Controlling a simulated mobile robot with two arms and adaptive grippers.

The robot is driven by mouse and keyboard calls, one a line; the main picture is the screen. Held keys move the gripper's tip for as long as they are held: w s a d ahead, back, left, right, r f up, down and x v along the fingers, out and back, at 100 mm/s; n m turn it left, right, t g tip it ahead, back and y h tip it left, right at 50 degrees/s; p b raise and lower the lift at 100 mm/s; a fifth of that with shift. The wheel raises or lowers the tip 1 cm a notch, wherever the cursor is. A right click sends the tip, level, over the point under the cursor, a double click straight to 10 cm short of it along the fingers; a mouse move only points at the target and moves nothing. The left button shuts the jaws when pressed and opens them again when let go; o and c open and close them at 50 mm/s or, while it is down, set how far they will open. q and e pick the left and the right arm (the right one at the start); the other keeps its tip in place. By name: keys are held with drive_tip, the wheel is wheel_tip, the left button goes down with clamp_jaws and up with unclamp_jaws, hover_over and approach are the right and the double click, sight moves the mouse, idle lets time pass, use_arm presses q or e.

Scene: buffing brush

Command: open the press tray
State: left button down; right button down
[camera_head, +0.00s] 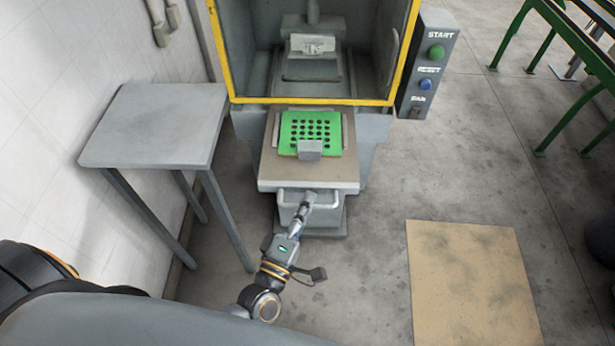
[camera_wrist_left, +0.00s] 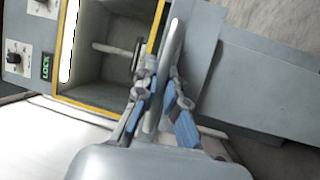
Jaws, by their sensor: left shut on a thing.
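The press tray (camera_head: 275,181) sticks out of the front of the press (camera_head: 365,125), below its yellow-framed opening. A green plate with several holes (camera_head: 318,126) lies on it, with a small grey block (camera_head: 310,150) at its front edge. A pale bar handle (camera_head: 335,198) runs along the tray's front. My left gripper (camera_head: 308,198) is at this handle. In the left wrist view its two fingers (camera_wrist_left: 160,92) are on either side of the handle bar (camera_wrist_left: 172,45), shut on it. My right gripper is not in view.
A grey side table (camera_head: 160,125) stands at the left by the wall. A control box (camera_head: 428,65) with a green and a blue button is on the press's right. A tan mat (camera_head: 470,285) lies on the floor at the right. Green frames (camera_head: 565,50) stand at the upper right.

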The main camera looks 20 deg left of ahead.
use_arm(q)
drive_tip(key=shift+s+d, duration=0.25)
drive_tip(key=shift+s, duration=0.6)
drive_tip(key=shift+s+d, duration=0.25)
drive_tip(key=shift+s, duration=0.6)
drive_tip(key=shift+s+d, duration=0.25)
drive_tip(key=shift+s, duration=0.6)
drive_tip(key=c, duration=1.4)
unclamp_jaws()
drive_tip(key=v, duration=1.2)
drive_tip(key=shift+f, duration=0.15)
wheel_tip(320, 180, down, 28)
drive_tip(key=s+a+m+g+h, duration=0.1)
drive_tip(key=a+m+g, duration=0.2)
drive_tip(key=m+g, duration=0.75)
drive_tip(key=s+a+f+m+g+y, duration=0.1)
drive_tip(key=s+a+f+m+g, duration=0.3)
drive_tip(key=s+f, duration=0.4)
drive_tip(key=s+a+f+m+g+y, duration=0.2)
drive_tip(key=s+a+f+m+g, duration=0.1)
drive_tip(key=s+f, duration=0.5)
drive_tip(key=shift+s+a+f+m+g, duration=0.25)
drive_tip(key=shift+a+f+m+g, duration=0.1)
drive_tip(key=shift+a+f+g, duration=0.3)
